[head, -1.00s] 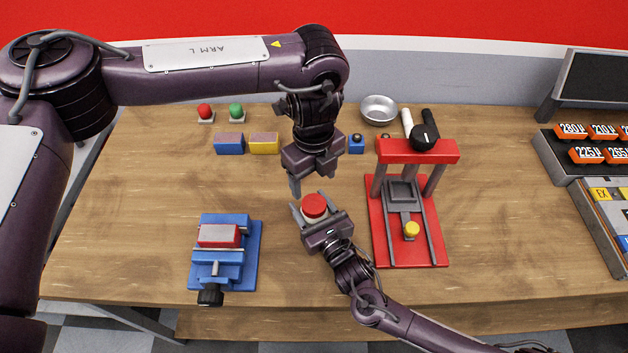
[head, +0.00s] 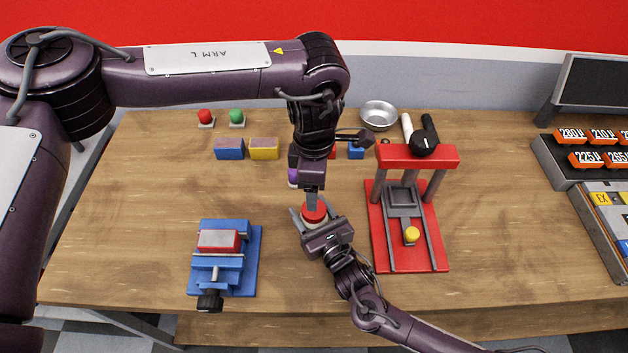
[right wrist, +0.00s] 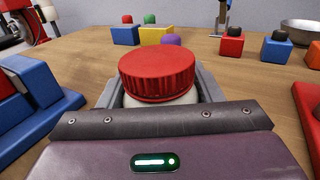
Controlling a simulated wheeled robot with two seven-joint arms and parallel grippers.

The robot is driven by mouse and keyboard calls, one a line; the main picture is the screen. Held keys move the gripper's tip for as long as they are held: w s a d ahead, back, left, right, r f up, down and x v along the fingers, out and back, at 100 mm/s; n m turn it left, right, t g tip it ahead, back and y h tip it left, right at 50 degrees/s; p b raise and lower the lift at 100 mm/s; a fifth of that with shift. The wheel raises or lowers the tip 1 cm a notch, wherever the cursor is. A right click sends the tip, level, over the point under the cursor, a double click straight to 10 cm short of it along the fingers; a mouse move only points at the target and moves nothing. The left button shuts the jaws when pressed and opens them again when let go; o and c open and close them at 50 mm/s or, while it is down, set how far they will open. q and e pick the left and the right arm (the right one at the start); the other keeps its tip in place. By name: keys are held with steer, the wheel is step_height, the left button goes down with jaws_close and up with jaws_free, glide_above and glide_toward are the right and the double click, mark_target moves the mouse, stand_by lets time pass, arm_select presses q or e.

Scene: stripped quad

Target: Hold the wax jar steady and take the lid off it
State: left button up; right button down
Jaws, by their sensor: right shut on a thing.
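The wax jar (right wrist: 133,101) is pale, with a ribbed red lid (right wrist: 157,72) seated on it. The lid also shows in the head view (head: 315,214), at the middle of the bench. My right gripper (head: 312,217) is shut on the jar, a finger on either side of its body below the lid. My left gripper (head: 312,198) points down from above, just behind and over the lid. Its fingers are seen edge-on, so their gap and any contact with the lid are hidden.
A blue vise (head: 225,275) holding a red-and-grey block stands left of the jar. A red press (head: 377,240) stands close on the right. Several coloured blocks (head: 264,146) and a metal bowl (head: 378,113) are behind. Bare wood lies between vise and jar.

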mark_target(314, 219)
arm_select(q)
steer(key=m, duration=0.5)
steer(key=shift+m, duration=1.3)
steer(key=shift+f, duration=4)
steer(key=c, duration=1)
steer(key=n, duration=0.2)
steer(key=shift+n, duration=0.3)
steer(key=n, duration=0.4)
steer(key=shift+n, duration=0.4)
steer(key=n, duration=0.5)
steer(key=shift+n, duration=0.4)
